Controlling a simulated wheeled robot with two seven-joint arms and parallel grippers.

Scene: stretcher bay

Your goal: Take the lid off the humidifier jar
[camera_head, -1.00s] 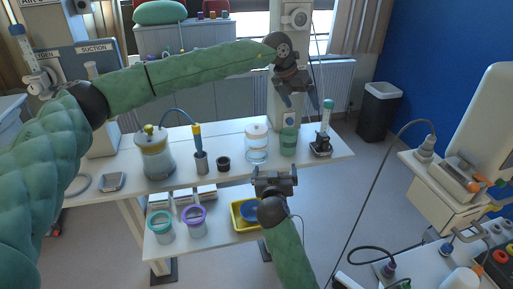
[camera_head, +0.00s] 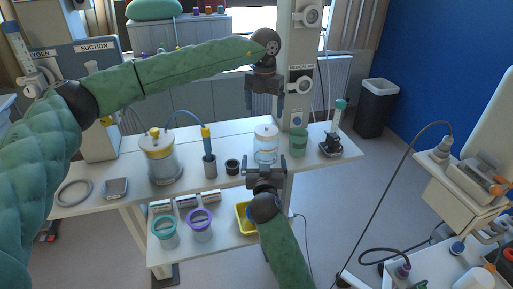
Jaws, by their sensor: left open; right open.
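The humidifier jar (camera_head: 266,145) is a clear jar with bluish water bands, standing upright near the front edge of the white table. Its pale lid (camera_head: 266,130) sits on top. My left gripper (camera_head: 265,110) is open, pointing down above the lid, with a gap between them. My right gripper (camera_head: 266,161) is open and empty, just in front of the jar, and overlaps its lower part in the picture. I cannot tell whether its fingers are around the jar.
A green cup (camera_head: 299,141) and a small device (camera_head: 331,146) stand right of the jar. A yellow tray (camera_head: 243,220) is on the lower shelf.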

